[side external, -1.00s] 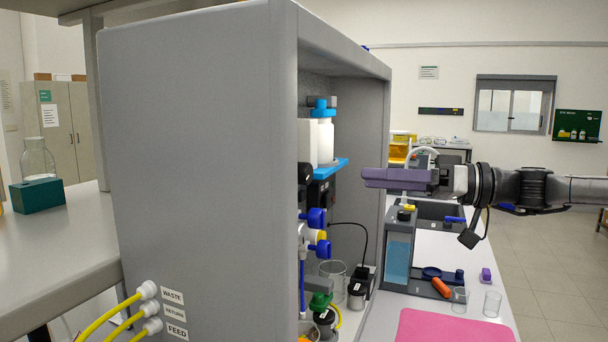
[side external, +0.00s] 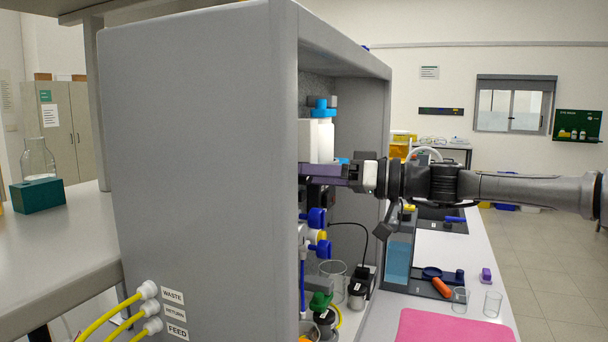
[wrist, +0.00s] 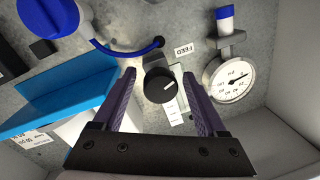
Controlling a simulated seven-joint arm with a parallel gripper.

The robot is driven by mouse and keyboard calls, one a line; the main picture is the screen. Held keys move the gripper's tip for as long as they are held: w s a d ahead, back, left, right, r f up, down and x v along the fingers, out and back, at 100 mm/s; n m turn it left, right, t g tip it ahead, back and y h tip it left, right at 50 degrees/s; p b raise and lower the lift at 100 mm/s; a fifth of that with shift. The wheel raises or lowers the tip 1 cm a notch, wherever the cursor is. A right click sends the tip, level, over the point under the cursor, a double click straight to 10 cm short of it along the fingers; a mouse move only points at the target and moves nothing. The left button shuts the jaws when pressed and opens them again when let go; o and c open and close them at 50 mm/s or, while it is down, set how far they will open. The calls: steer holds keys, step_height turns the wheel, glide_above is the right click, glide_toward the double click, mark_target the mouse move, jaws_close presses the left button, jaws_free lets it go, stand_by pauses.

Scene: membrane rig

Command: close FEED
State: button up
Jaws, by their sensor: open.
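In the wrist view, a FEED label (wrist: 184,50) sits on the grey panel just above a black round knob (wrist: 159,85) with a white pointer line. A pale scale plate (wrist: 174,108) shows below the knob. My gripper (wrist: 162,76) is open, with one purple finger on each side of the knob and a gap on both sides. I cannot tell how deep the fingertips reach beside it. In the side view, the purple fingers (side external: 322,171) reach into the grey cabinet. The knob is hidden there behind the cabinet's side wall.
A round pressure gauge (wrist: 229,79) is right of the knob. A blue shelf (wrist: 70,100) is to the left, with a blue knob (wrist: 47,15) above it. A blue tube (wrist: 125,50) curves near the left finger. Blue-handled valves (side external: 318,218) are below the gripper in the side view.

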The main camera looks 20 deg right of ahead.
jaws_close()
stand_by(0.3)
steer(key=shift+m, duration=0.3)
steer(key=m, duration=0.5)
steer(key=shift+s+t, duration=0.1)
steer(key=shift+t, duration=0.3)
steer(key=m, duration=0.6)
steer(key=shift+a+r+t, duration=0.1)
steer(key=shift+t, duration=0.3)
steer(key=m, duration=0.6)
steer(key=shift+r+t, duration=0.1)
steer(key=shift+t, duration=0.3)
steer(key=m+h, duration=0.1)
steer(key=m, duration=0.5)
steer(key=shift+t, duration=0.4)
steer(key=shift+m, duration=0.4)
